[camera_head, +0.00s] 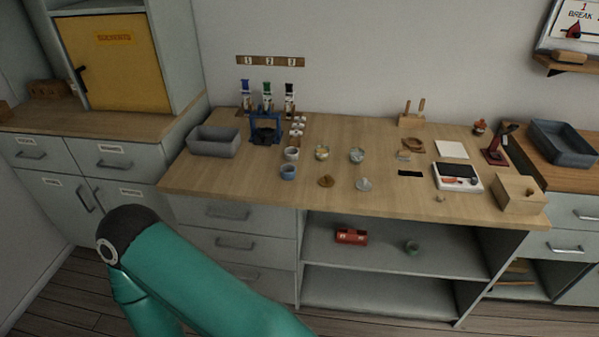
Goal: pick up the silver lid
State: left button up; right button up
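The silver lid (363,184) lies on the wooden worktop near its front edge, about the middle of the counter. It looks like a small, pale grey disc with a raised part on top. A similar brown-gold lid (326,181) lies to its left. A glass-like jar (357,155) stands behind the silver lid, and another jar with yellowish contents (322,153) stands behind the brown-gold lid. Neither of my grippers is in view. A teal link of my own arm shows at the lower left, well apart from the lid.
Small cups (288,172) stand left of the lids, with a blue stand (265,130) and a grey bin (214,141) beyond. To the right are a dark strip (410,173), a scale (457,177) and a wooden box (520,194). Bare worktop lies around the silver lid.

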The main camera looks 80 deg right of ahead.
aim_at(363, 185)
jog(key=z, duration=0.35)
jog(key=k, duration=1)
jog(key=z, duration=1.45)
jog(key=i, duration=1.05)
jog(key=z, duration=0.25)
